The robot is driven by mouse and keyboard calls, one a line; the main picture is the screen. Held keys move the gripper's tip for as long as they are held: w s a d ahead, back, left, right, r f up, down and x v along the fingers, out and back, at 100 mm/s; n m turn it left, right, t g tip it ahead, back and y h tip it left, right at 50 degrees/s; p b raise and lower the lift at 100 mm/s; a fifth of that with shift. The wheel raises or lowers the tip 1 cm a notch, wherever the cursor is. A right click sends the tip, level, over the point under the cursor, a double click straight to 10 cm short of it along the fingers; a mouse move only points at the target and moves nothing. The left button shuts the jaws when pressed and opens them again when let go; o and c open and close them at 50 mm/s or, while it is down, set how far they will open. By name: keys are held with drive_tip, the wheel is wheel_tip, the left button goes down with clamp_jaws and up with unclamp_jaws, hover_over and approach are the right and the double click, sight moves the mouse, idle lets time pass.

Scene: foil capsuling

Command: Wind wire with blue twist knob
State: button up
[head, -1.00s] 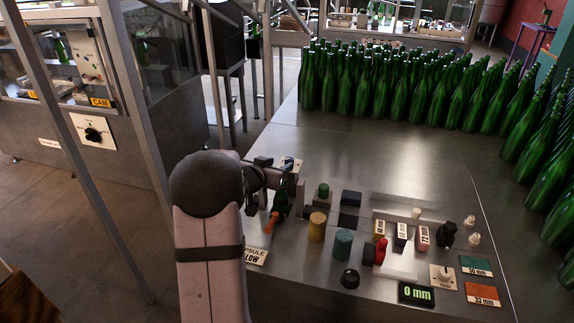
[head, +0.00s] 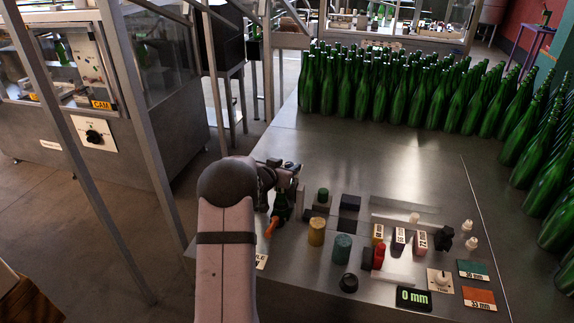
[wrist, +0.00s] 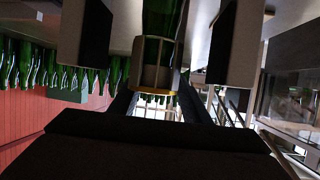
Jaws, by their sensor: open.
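My gripper (head: 287,172) is at the left part of the metal table, just above a green bottle (head: 281,205) that stands near an orange piece (head: 271,228). My arm partly hides this spot. In the wrist view my gripper (wrist: 160,42) has its two dark fingers wide apart, with a green bottle (wrist: 160,18) and a gold-rimmed ring (wrist: 155,90) seen between them. I see no clear contact. I cannot make out any wire or a clearly blue twist knob. A teal cylinder (head: 342,247) stands on the table to the right.
A yellow cylinder (head: 316,231), red handle (head: 379,257), black knob (head: 348,283) and 0 mm display (head: 413,298) are on the table's front half. Many green bottles (head: 400,95) crowd its back and right edges. The table's middle (head: 400,160) is clear. A metal post (head: 140,110) stands left.

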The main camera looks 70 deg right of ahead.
drive_tip(key=shift+c, duration=0.6)
drive_tip(key=c, duration=0.9)
drive_tip(key=p, duration=0.1)
drive_tip(key=r+g+p, duration=0.1)
drive_tip(key=p, duration=0.1)
drive_tip(key=shift+w+d+m, duration=0.15)
drive_tip(key=shift+m, duration=0.25)
drive_tip(key=m+g+p, duration=0.1)
drive_tip(key=p, duration=0.2)
drive_tip(key=shift+w+d+g+y+p, duration=0.1)
drive_tip(key=shift+g+y+p, duration=0.2)
drive_tip(key=shift+p, duration=0.1)
drive_tip(key=shift+f+m+g+p, duration=0.3)
drive_tip(key=shift+m+g+p, duration=0.1)
drive_tip(key=shift+m+g, duration=0.15)
drive_tip(key=o, duration=0.9)
drive_tip(key=shift+o, duration=0.6)
drive_tip(key=shift+f, duration=0.15)
